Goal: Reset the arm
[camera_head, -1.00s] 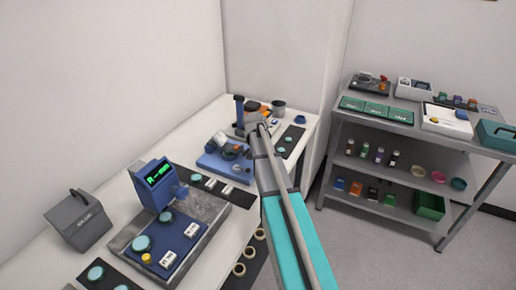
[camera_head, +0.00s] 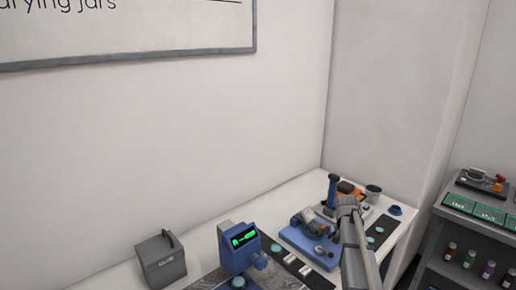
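My arm (camera_head: 358,250) reaches in from the bottom edge over the right part of the white bench. Its end, with my gripper (camera_head: 346,203), is beside and above the blue-based instrument (camera_head: 305,246). The fingers are too small and too hidden by the arm to tell open from shut, and I see nothing clearly held. A blue device with a lit green display (camera_head: 240,249) stands on the bench to the left of the arm.
A grey box with a handle (camera_head: 161,262) stands on the left of the bench. A grey shelf unit (camera_head: 450,214) is at the right. White walls close off the back.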

